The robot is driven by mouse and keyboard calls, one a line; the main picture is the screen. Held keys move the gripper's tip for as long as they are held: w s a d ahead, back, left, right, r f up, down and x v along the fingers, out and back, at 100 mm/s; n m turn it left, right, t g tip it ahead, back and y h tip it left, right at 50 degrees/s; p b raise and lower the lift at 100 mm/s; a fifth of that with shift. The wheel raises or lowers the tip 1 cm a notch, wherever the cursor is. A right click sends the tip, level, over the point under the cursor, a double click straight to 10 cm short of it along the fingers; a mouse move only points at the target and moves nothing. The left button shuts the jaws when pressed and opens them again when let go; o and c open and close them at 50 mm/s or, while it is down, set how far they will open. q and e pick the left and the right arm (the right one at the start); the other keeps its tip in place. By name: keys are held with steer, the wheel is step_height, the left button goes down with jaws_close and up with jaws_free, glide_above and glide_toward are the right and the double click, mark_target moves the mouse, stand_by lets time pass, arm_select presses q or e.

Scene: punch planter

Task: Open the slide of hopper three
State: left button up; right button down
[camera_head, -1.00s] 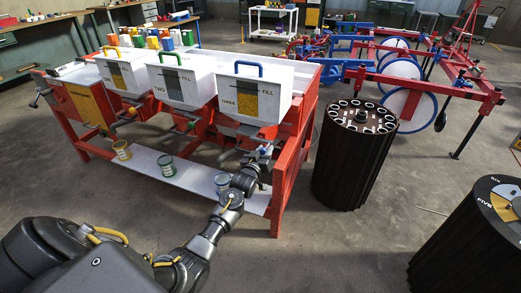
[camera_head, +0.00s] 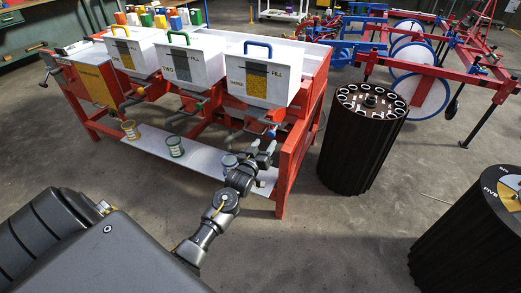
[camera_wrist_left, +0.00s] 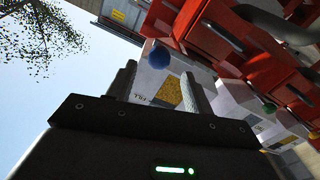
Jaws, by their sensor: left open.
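Hopper three (camera_head: 260,75) is the rightmost white box on the red frame, with a blue handle, a yellow-filled window and the words THREE and FILL. A small blue knob (camera_head: 271,132) sits below it. My left gripper (camera_head: 262,150) is open and empty just under that knob, near the frame's right front leg. In the left wrist view the blue knob (camera_wrist_left: 158,57) appears between the two open fingers, beyond their tips; contact is not visible. Hopper three (camera_wrist_left: 165,90) shows behind the fingers. The slide itself is hard to make out. My right gripper is out of view.
Hoppers one (camera_head: 131,54) and two (camera_head: 188,63) stand to the left. A green knob (camera_wrist_left: 268,108) shows lower right in the wrist view. A black ribbed drum (camera_head: 362,140) stands right of the frame.

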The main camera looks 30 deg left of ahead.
arm_select(q)
steer(key=s, duration=0.3)
steer(key=shift+s+d, duration=0.25)
steer(key=shift+d, duration=0.05)
